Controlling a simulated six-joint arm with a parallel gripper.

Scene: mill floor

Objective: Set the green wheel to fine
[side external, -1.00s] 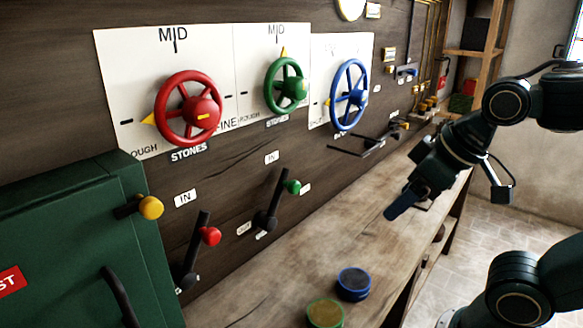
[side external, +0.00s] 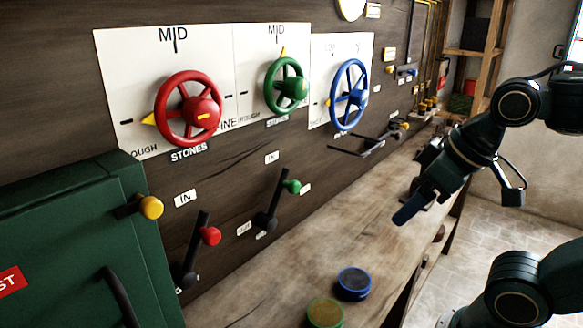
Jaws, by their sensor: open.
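The green wheel (side external: 286,87) is mounted on a white plate (side external: 258,45) on the dark wooden wall, between a red wheel and a blue wheel. Its yellow pointer (side external: 283,51) points up at the MID mark. The plate's lower labels are partly hidden by the wheels. My gripper (side external: 412,208) is over the bench at the right, well away from the green wheel and touching nothing that I can see. It is open and holds nothing visible.
The red wheel (side external: 188,109) and blue wheel (side external: 348,95) flank the green one. Two round tins, blue (side external: 354,283) and green (side external: 325,313), stand on the bench (side external: 300,262). A green cabinet (side external: 80,240) stands at left.

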